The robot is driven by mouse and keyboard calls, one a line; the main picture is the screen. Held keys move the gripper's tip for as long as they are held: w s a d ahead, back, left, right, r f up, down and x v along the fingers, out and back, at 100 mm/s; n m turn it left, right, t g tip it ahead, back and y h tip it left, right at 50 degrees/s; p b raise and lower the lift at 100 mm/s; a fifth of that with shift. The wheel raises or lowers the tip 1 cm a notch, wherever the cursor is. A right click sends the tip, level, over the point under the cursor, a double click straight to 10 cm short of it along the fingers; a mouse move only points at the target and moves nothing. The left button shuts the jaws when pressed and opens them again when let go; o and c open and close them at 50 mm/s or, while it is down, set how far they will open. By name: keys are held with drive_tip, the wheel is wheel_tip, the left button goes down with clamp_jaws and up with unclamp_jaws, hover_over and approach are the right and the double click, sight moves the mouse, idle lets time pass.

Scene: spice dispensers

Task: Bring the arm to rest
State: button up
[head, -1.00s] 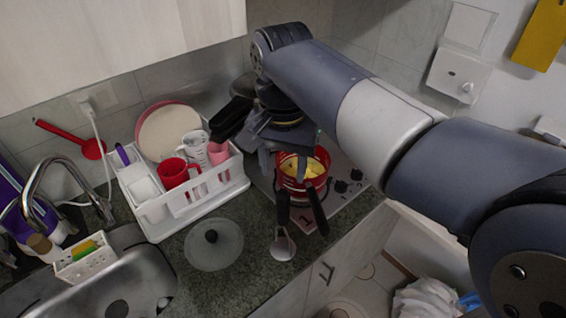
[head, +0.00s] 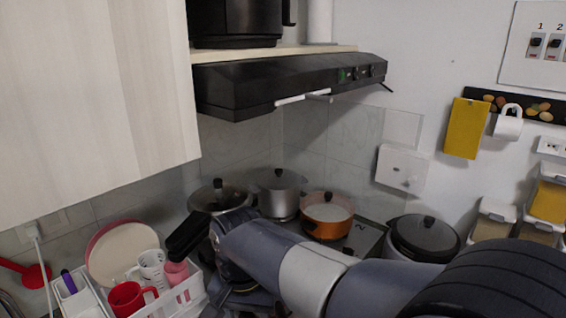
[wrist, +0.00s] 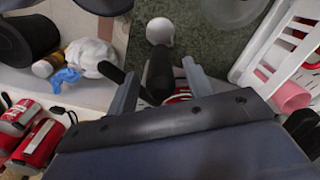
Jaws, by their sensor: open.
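My arm (head: 310,272) crosses the lower right of the head view, and its wrist end sits low near the middle. The gripper's fingers are not clear there. In the wrist view my gripper (wrist: 160,82) is open, with two grey fingers apart. A black utensil handle (wrist: 159,72) shows between the fingers in the picture, with a pale round utensil head (wrist: 160,31) beyond it. A red pot (wrist: 181,96) is partly hidden behind the gripper. I cannot tell how far these are from the fingers, and nothing is seen gripped.
A white dish rack (head: 192,290) with a red mug (head: 127,299) stands at lower left. Pots, including an orange one (head: 326,216), are at the back. A black cooker (head: 424,238) is right of them. A range hood (head: 285,84) hangs above.

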wheel_tip(320, 180, down, 4)
drive_tip(key=shift+r, duration=2.1)
drive_tip(key=shift+f, duration=0.15)
